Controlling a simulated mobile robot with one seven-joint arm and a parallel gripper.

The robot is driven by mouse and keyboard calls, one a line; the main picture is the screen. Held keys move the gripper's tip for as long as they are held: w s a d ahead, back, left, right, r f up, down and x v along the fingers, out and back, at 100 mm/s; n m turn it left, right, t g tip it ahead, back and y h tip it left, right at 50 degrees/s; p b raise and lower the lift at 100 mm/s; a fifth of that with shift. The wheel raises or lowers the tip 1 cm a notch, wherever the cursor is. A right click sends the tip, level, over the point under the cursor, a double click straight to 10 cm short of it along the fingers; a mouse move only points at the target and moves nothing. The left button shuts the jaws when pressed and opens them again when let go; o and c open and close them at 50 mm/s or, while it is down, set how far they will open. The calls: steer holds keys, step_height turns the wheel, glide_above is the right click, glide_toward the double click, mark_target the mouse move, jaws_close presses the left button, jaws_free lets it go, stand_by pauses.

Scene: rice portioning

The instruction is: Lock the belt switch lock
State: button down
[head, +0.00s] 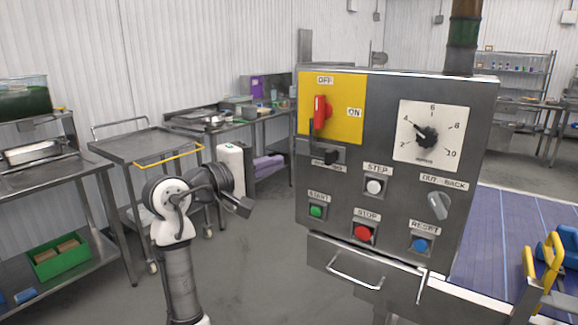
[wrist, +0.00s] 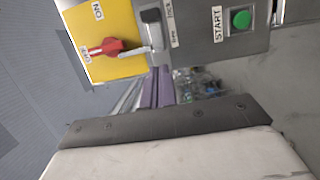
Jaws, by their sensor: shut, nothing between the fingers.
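The belt switch has a red handle (head: 320,107) on a yellow plate (head: 345,112) at the upper left of the grey control box; the handle stands upright under OFF. Below it is the lock, a black knob (head: 330,157) on a small labelled plate. In the wrist view the red handle (wrist: 105,48) points to OFF, a grey bar (wrist: 136,52) lies between it and the black lock piece (wrist: 152,20), and the label beside that seems to read free and lock. My gripper (head: 244,207) is shut and empty, left of the box and apart from it, lower than the lock.
The box also carries a dial (head: 428,135), a STEP button (head: 374,187), green START (head: 316,211), red STOP (head: 362,233) and blue RESET (head: 420,245) buttons, and a grey selector (head: 439,206). A drawer handle (head: 354,271) projects below. A cart (head: 140,148) stands behind my arm.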

steer(key=shift+v, duration=1.6)
